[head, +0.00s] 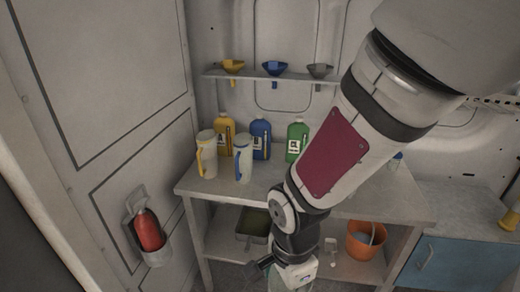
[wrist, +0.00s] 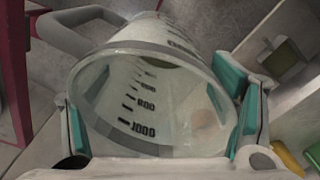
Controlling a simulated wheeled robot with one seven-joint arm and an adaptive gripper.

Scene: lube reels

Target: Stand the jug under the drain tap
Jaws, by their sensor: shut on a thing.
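The jug (wrist: 150,100) is translucent with black graduation marks up to 1000 and a grey handle (wrist: 85,25). In the wrist view I look into its open mouth, and no liquid is clear inside. My gripper (wrist: 160,110) has teal pads on both sides of the jug and is shut on it. In the head view my gripper (head: 290,272) is low, in front of the bench, near the bottom edge. The jug there is mostly hidden or cut off by the frame. I cannot make out the drain tap in either view.
A bench (head: 350,203) carries a yellow-handled jug (head: 207,160), a blue-handled jug (head: 243,165) and yellow, blue and green bottles. Its lower shelf holds a dark tray (head: 252,226) and an orange bucket (head: 366,242). A fire extinguisher (head: 149,231) hangs at left; a blue cabinet (head: 455,268) stands right.

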